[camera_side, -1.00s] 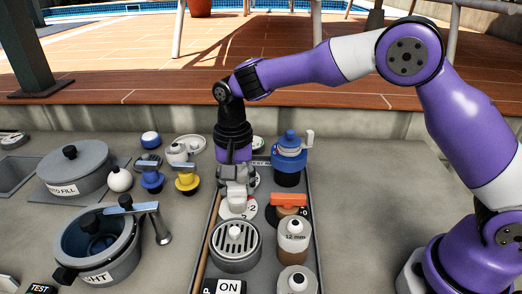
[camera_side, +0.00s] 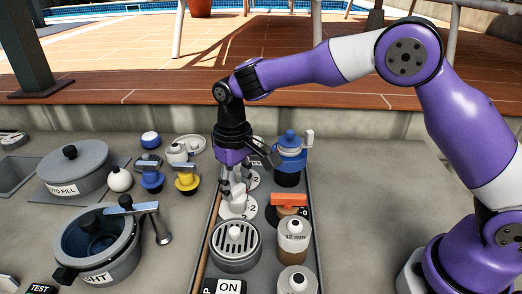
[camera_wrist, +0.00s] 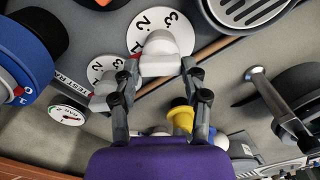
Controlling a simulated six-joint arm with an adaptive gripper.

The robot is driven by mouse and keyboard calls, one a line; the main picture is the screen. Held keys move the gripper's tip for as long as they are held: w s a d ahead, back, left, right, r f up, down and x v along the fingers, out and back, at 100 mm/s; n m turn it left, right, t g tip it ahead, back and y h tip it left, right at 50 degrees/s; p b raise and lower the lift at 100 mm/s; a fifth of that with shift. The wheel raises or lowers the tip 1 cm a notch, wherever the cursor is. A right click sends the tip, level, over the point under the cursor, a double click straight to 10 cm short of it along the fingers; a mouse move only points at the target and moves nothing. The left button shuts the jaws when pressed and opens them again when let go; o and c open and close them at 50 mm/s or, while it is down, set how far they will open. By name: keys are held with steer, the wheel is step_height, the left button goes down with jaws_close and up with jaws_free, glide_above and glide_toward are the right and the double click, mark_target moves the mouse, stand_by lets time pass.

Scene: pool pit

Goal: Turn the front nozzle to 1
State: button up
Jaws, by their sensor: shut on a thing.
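The front nozzle (camera_wrist: 161,55) is a white knob on a round white dial. The dial (camera_wrist: 139,30) shows the numbers 2 and 3 in the wrist view, and part of it (camera_side: 232,211) shows in the side view. My gripper (camera_wrist: 160,66) is shut on the nozzle, one fingertip on each side. In the side view my gripper (camera_side: 235,190) stands over the front dial and hides part of it. The rear nozzle (camera_wrist: 104,88) sits on a second white dial (camera_wrist: 103,67) with 1 and 2, close beside my gripper. I cannot read which number the front nozzle points to.
A round grate (camera_side: 235,240) sits just in front of the front dial. An orange-handled valve (camera_side: 289,200) and a blue-topped unit (camera_side: 289,150) stand to the right. Yellow (camera_side: 187,178) and blue (camera_side: 151,178) knobs stand left, outside the tray (camera_side: 312,235).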

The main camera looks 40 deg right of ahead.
mark_target(236, 187)
steer(key=shift+f+n, duration=0.1)
steer(key=shift+n, duration=0.5)
steer(key=o, duration=1.2)
steer(key=shift+c, duration=0.2)
step_height(236, 187, up, 12)
